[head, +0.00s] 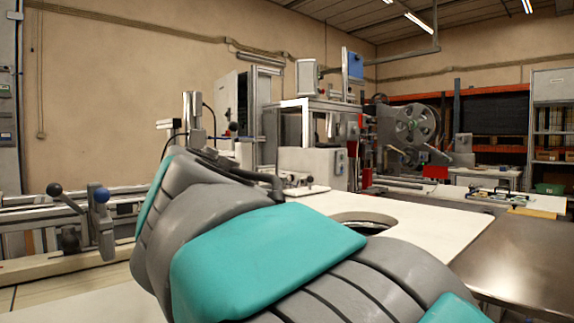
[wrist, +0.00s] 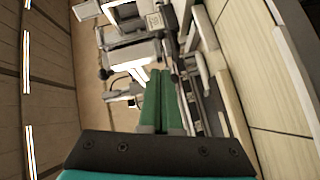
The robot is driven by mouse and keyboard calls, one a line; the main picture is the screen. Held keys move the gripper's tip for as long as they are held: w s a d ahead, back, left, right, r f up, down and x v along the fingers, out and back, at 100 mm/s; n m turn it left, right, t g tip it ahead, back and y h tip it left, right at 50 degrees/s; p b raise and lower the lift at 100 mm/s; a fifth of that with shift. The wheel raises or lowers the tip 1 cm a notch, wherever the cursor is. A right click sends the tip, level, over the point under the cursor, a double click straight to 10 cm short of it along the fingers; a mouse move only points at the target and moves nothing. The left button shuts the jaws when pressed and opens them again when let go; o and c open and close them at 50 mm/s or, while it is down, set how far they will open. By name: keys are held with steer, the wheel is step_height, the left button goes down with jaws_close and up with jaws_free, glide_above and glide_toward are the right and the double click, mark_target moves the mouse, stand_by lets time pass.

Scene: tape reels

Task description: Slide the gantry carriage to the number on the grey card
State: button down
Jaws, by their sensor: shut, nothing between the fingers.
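My gripper (wrist: 160,76) shows in the wrist view as two green fingers lying together, shut and empty. In the head view it is hidden behind my own teal and grey arm. A metal rail assembly (head: 125,205) with ball-ended levers (head: 101,196) stands at the left of the head view. I cannot tell whether it bears the gantry carriage. In the wrist view, turned on its side, rails (wrist: 188,100) run just right of the fingers; I cannot tell whether the fingers touch anything. No grey card or number can be made out.
A white tabletop (head: 420,238) with a round hole lies beyond my arm. A brown metal table (head: 525,260) is at the right. A machine with a large reel (head: 415,124) and a grey cabinet (head: 318,166) stand behind. Shelving (head: 553,110) is far right.

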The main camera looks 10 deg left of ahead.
step_height(320, 180, down, 4)
steer(key=w+d+m+g+y, duration=0.3)
steer(key=m+y, duration=0.1)
steer(key=m, duration=0.8)
steer(key=w+d+r+m+t+y+b, duration=0.25)
steer(key=d+r+m, duration=0.55)
steer(key=m, duration=0.8)
steer(key=p+x, duration=0.2)
steer(key=x, duration=0.8)
steer(key=shift+y, duration=0.25)
steer(key=s+a, duration=0.2)
steer(key=s+a+p, duration=0.1)
steer(key=shift+s+a+f, duration=0.1)
steer(key=shift+f, duration=0.15)
